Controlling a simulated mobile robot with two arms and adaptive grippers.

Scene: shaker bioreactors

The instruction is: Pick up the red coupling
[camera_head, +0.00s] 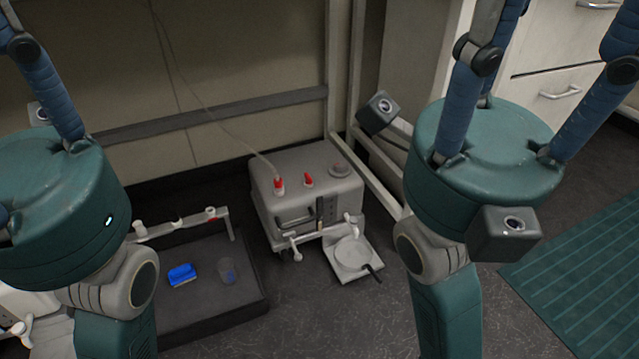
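A red fitting (279,186) stands on top of a grey box-shaped unit (330,200), at the end of a thin pale hose. I cannot tell for certain which of these is the red coupling. Both of my arms reach down on either side of the unit and leave the picture at the bottom edge.
A dark tray (240,311) at lower left holds a blue block (182,274) and a clear round container (227,270). A white rail (180,224) stands behind it. A small pale plate device (352,258) sits before the unit. A green mat (590,275) lies right.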

